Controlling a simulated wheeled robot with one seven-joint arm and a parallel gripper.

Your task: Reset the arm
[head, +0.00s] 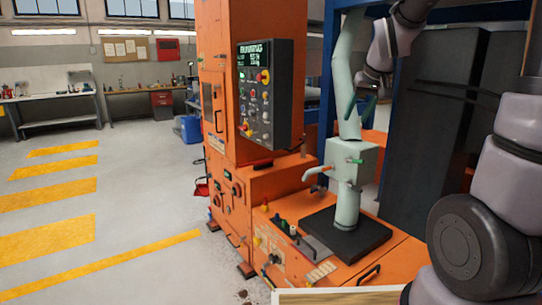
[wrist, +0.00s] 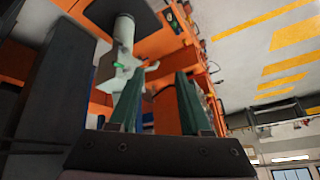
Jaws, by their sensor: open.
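My gripper (head: 361,108) hangs from my raised arm at the upper right of the head view, in front of or beside a pale green pipe (head: 346,62); the depth between them is hard to tell. In the wrist view my gripper (wrist: 158,100) shows two dark green fingers spread apart with nothing between them. The bucket elevator (head: 246,85) is a tall orange machine. A pale green valve body (head: 345,160) with an orange-red lever and a green-tipped handle stands below the pipe on a black plate (head: 345,243).
A control panel (head: 265,92) with a lit display reading "RUNNING" faces left. Dark cabinets (head: 425,110) stand behind my arm. The grey floor (head: 130,235) with yellow stripes is clear at the left. Workbenches (head: 55,105) line the back wall.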

